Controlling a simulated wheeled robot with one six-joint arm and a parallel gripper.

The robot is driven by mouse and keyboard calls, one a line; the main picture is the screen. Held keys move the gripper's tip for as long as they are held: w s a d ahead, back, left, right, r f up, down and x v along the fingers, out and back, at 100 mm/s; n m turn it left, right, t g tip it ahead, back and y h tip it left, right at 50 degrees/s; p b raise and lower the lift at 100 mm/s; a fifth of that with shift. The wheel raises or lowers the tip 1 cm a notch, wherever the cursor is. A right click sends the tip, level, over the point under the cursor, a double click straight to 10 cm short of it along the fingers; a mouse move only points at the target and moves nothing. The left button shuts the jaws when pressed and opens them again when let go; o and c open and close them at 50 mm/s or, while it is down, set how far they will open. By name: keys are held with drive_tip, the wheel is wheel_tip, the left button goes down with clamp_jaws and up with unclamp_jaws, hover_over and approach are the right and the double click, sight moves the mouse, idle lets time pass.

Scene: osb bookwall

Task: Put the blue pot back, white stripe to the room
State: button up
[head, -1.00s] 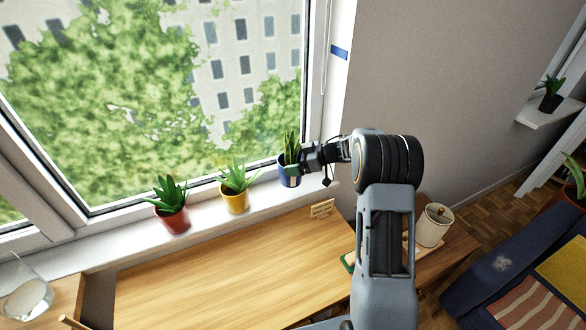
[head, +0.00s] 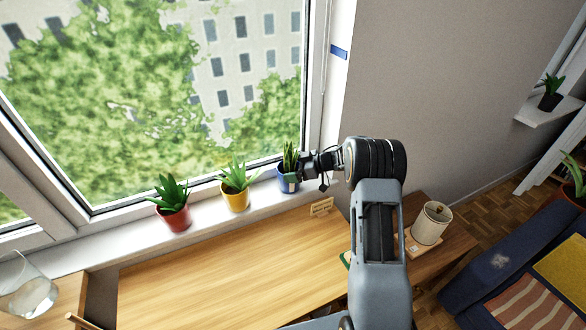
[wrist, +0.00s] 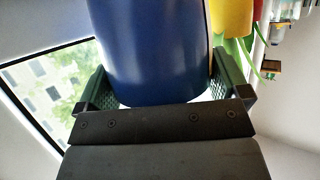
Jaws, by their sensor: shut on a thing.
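The blue pot (head: 284,187) with an upright spiky plant is at the right end of the white windowsill (head: 135,243), right of the yellow pot. My gripper (head: 292,180) is shut on it from the right, one green finger across its room-facing side. The pot is upright at sill level; I cannot tell whether its base touches. In the wrist view the blue pot (wrist: 150,50) stands between both fingers (wrist: 160,90). A thin pale strip shows along its right edge there; I cannot tell if it is the white stripe. No stripe is clear in the head view.
The yellow pot (head: 235,199) and red pot (head: 174,216) stand left on the sill, plants upright. A small sign (head: 321,206) stands by the desk's (head: 220,270) back edge. The window frame is close behind the pots.

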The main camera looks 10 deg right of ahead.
drive_tip(key=shift+f, duration=0.15)
drive_tip(key=o, duration=1.2)
drive_tip(key=shift+d+r, duration=0.2)
drive_tip(key=shift+r, duration=0.05)
drive_tip(key=b+v, duration=0.1)
drive_tip(key=v, duration=1)
drive_tip(key=shift+s+d+r, duration=0.1)
drive_tip(key=shift+s+d, duration=0.1)
drive_tip(key=shift+d, duration=0.1)
